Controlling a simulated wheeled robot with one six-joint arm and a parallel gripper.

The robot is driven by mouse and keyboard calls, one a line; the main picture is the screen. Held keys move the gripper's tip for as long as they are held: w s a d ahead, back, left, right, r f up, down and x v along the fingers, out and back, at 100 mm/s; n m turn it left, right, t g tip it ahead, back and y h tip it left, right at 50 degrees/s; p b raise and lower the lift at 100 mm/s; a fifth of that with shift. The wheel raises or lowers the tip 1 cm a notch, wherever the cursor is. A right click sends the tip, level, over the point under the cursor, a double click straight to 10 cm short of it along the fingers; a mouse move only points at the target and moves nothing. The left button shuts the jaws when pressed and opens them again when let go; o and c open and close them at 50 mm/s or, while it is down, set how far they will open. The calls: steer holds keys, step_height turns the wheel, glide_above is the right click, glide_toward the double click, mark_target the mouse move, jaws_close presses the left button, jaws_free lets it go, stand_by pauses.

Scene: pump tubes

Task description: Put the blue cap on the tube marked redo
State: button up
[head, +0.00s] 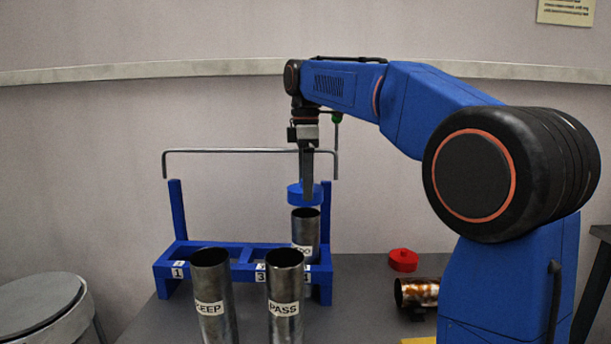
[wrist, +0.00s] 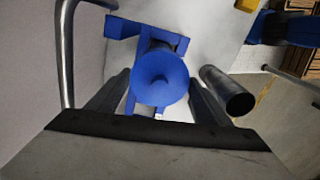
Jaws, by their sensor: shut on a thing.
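The blue cap (head: 296,194) is held by my gripper (head: 308,187), directly above a steel tube (head: 305,228) standing in the blue rack. That tube's label is partly covered by the PASS tube; only "DO" can be read. The cap looks roughly level and close over the tube's open mouth, which still shows below it. In the wrist view the cap (wrist: 160,80) sits between both fingers and hides most of the tube under it.
The blue rack (head: 205,248) has numbered slots and a grey rail behind. Open tubes marked KEEP (head: 210,285) and PASS (head: 285,285) stand in front. A red cap (head: 403,260) and a stained, coppery tube (head: 418,292) lie at right.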

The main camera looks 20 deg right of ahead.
mark_target(306, 212)
steer(key=shift+f, duration=3)
steer(key=o, duration=1.1)
